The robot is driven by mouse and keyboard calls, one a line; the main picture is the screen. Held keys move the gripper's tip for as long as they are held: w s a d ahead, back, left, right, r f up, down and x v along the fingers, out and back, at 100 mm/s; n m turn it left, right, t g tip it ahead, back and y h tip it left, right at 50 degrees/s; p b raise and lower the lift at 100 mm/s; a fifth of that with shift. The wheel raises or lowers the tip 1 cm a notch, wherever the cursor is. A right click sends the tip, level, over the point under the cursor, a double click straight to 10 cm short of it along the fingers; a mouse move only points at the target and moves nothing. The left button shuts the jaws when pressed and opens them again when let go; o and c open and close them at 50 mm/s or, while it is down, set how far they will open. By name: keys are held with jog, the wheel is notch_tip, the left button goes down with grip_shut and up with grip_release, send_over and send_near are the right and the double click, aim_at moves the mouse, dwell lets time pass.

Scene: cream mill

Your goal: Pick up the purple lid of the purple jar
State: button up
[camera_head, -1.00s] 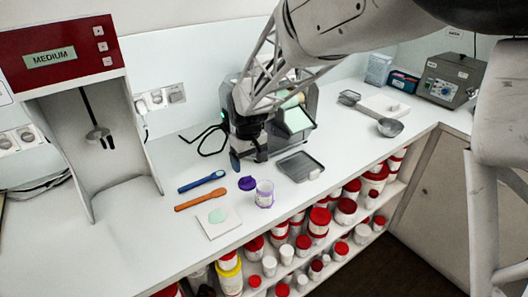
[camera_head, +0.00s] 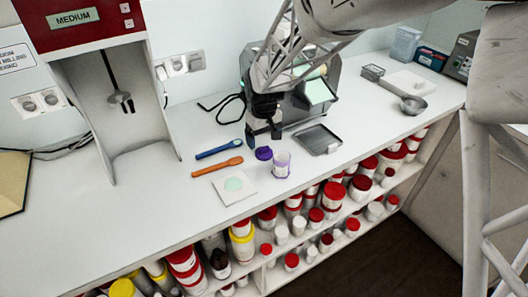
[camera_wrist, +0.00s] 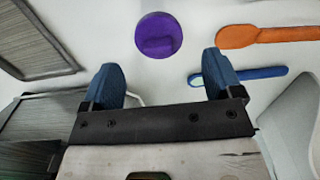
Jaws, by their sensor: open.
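The purple lid (camera_head: 264,153) lies on the white counter, just left of the purple jar (camera_head: 282,165). The jar is a small clear pot with a purple band and stands upright without the lid on it. In the wrist view the round lid (camera_wrist: 159,36) lies beyond the fingertips, roughly centred between them, with a raised bar across it. My gripper (camera_head: 264,136) is above the counter just behind the lid, apart from it. Its two blue fingers, also in the wrist view (camera_wrist: 165,75), are spread with nothing between them. The jar is not in the wrist view.
A blue spatula (camera_head: 219,149) and an orange spatula (camera_head: 218,166) lie left of the lid. A white square (camera_head: 234,186) with a pale green patch is in front. A grey tray (camera_head: 318,140) lies to the right. The mill machine (camera_head: 317,98) stands behind my gripper.

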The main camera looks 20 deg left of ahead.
aim_at(264, 147)
jog(key=shift+w+f, duration=0.15)
jog(key=shift+f, duration=2.45)
jog(key=c, duration=0.8)
